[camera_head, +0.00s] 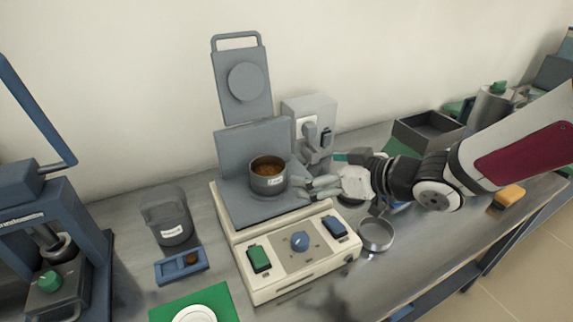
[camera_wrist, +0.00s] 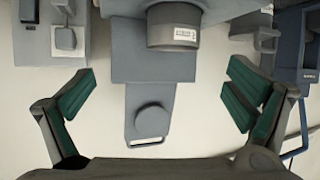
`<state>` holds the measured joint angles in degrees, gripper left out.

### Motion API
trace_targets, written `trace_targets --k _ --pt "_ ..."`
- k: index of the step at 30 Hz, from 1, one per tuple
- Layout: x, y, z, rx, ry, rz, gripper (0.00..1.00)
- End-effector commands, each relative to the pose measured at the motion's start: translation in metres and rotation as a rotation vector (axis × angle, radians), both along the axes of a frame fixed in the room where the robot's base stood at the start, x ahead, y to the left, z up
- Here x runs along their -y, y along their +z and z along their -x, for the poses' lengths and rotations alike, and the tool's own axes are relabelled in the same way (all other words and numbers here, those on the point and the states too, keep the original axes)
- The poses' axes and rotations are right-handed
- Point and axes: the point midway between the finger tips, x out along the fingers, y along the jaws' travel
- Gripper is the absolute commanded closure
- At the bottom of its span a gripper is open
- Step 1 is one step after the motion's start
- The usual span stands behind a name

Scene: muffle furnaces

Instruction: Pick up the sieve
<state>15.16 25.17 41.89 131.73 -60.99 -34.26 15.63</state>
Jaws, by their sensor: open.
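The sieve, which I take to be the dark round labelled vessel (camera_head: 268,180) with brown material inside, stands upright on the grey plate of a cream machine (camera_head: 300,268) in the head view. In the wrist view the sieve (camera_wrist: 173,27) is at the top centre, its label facing the camera and its upper part cut off by the frame edge. My gripper (camera_head: 308,187) is just right of the sieve in the head view, with its fingers pointing left. In the wrist view my gripper (camera_wrist: 160,95) is open and empty, its green-padded fingers wide apart.
The machine's raised lid (camera_head: 242,85) stands behind the sieve, and a grey device (camera_head: 312,125) stands close at the back right. A shallow round pan (camera_head: 376,234) lies right of the machine. A grey bucket (camera_head: 168,215) and blue tray (camera_head: 181,268) are left.

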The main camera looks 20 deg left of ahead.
Motion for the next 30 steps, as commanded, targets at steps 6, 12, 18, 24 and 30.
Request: trace_targets --k 6,12,18,24,30 --pt "-0.024 -0.004 0.003 -0.009 0.049 -0.060 0.02" --pt "-0.057 -0.019 -0.007 -0.011 0.048 -0.057 0.02" --pt "-0.082 -0.029 -0.016 -0.009 0.045 -0.057 0.02" --pt "-0.092 -0.033 -0.018 -0.008 0.044 -0.054 0.02" --pt "-0.116 -0.044 -0.022 -0.009 0.046 -0.054 0.02"
